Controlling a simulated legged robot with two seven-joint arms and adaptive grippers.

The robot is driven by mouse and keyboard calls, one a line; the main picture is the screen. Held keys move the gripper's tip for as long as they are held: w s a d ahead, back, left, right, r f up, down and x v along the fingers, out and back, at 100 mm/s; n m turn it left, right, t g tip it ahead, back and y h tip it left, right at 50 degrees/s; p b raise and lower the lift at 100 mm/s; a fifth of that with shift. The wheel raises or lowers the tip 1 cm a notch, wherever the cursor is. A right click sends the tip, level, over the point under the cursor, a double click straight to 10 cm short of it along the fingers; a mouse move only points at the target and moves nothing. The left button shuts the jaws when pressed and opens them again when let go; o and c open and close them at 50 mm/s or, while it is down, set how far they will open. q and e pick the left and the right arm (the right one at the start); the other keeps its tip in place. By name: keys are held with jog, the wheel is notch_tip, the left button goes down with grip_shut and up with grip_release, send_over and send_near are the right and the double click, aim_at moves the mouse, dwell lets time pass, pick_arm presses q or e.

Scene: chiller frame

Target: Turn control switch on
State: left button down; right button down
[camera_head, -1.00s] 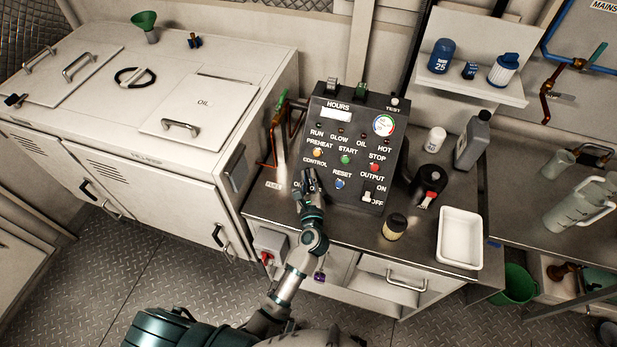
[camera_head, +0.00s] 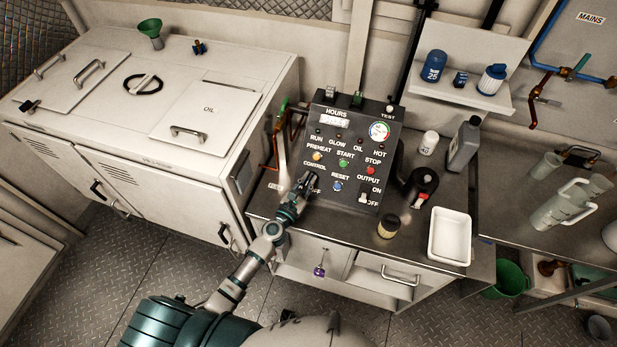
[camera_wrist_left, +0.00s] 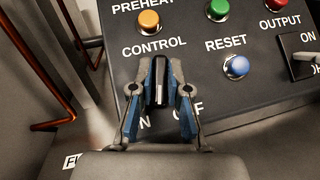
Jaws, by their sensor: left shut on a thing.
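The black control panel (camera_head: 352,140) stands on the steel counter. Its control switch (camera_wrist_left: 159,80) is a dark lever below the CONTROL label, seen in the left wrist view. My left gripper (camera_head: 306,183) is at the panel's lower left; in the left wrist view (camera_wrist_left: 159,85) its two blue-grey fingers are shut on the switch lever from either side. The fingers partly cover the ON and OFF labels below it. My right gripper is not in view.
The orange preheat button (camera_wrist_left: 149,21) and blue reset button (camera_wrist_left: 236,67) are near the fingers. The output switch (camera_head: 363,197) is at the lower right. Copper pipes (camera_head: 278,140) stand left of the panel. A jar (camera_head: 388,227) and white tray (camera_head: 450,237) sit to the right.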

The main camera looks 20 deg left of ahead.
pick_arm(q)
jog(key=shift+s+f+m+g+h+p, duration=0.15)
jog(key=shift+m+g+h+p, duration=0.2)
jog(key=shift+m+h, duration=0.5)
jog(key=shift+w+f+m+g+h+p, duration=0.1)
jog(key=shift+m+g+h, duration=0.4)
jog(key=shift+m, duration=0.55)
jog(key=shift+m+h, duration=0.3)
jog(key=shift+h, duration=0.05)
jog(key=c, duration=1.1)
grip_release()
jog(key=shift+c, duration=0.2)
jog(key=shift+r, duration=0.1)
jog(key=v, duration=1.2)
jog(key=shift+a+r, duration=0.1)
